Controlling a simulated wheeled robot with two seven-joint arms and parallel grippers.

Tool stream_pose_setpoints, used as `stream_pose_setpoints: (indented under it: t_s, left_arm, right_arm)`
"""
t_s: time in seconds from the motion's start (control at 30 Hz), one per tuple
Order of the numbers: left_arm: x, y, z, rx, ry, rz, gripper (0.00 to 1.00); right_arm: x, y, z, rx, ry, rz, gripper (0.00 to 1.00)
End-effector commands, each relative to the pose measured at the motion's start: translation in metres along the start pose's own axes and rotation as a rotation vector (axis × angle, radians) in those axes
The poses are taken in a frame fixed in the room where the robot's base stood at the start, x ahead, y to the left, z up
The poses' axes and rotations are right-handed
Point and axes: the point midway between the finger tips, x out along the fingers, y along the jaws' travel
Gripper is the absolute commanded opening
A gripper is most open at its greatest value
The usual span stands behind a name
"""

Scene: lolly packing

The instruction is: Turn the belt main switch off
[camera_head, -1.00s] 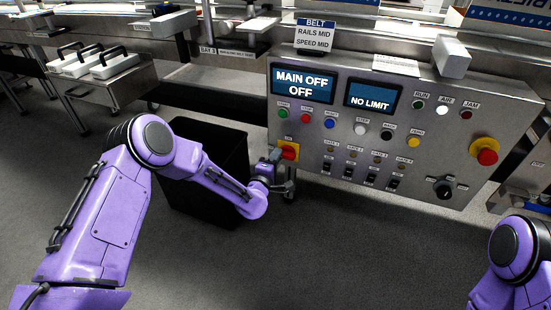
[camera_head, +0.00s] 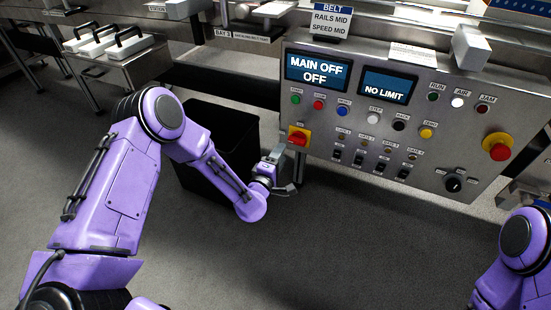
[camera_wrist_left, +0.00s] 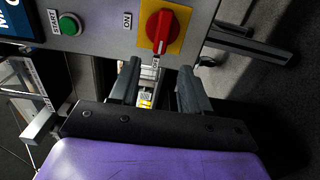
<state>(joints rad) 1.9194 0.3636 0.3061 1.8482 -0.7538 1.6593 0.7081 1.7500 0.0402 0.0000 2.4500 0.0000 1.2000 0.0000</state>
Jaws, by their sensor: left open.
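The belt main switch is a red rotary knob on a yellow plate (camera_head: 299,136) at the left edge of the control panel (camera_head: 440,150). It also shows in the left wrist view (camera_wrist_left: 160,30), with its handle in line with the OFF label and the ON label to one side. My right gripper is out of view.
A green start button (camera_wrist_left: 70,24) sits near the switch. An emergency-stop style red button (camera_head: 499,151) is at the panel's right. A black bin (camera_head: 215,140) stands behind my left arm. The floor below the panel is clear.

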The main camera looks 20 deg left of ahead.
Motion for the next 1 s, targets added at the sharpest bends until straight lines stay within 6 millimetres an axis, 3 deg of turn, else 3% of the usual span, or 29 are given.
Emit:
stream_pose_setpoints:
  t_s: [0.1, 0.23, 0.8, 0.87, 0.97, 1.0]
  left_arm:
    - [-0.024, 0.001, 0.001, -0.001, -0.001, -0.003, 0.47]
    - [-0.038, 0.000, 0.000, 0.000, 0.000, -0.001, 0.47]
    - [-0.041, -0.002, 0.001, 0.040, -0.007, -0.009, 0.47]
    - [-0.048, -0.016, 0.002, 0.153, -0.009, -0.078, 0.47]
    - [-0.094, -0.071, -0.001, 0.402, -0.044, -0.339, 0.47]
    - [-0.120, -0.095, -0.003, 0.495, -0.075, -0.456, 0.47]
  right_arm:
    - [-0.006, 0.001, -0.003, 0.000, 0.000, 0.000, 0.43]
    - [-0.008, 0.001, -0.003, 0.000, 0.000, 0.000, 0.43]
    - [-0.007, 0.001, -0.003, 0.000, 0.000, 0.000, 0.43]
    - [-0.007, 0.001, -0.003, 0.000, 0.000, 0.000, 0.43]
    - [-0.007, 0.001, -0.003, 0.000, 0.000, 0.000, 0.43]
    - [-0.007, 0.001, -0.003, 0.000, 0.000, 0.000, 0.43]
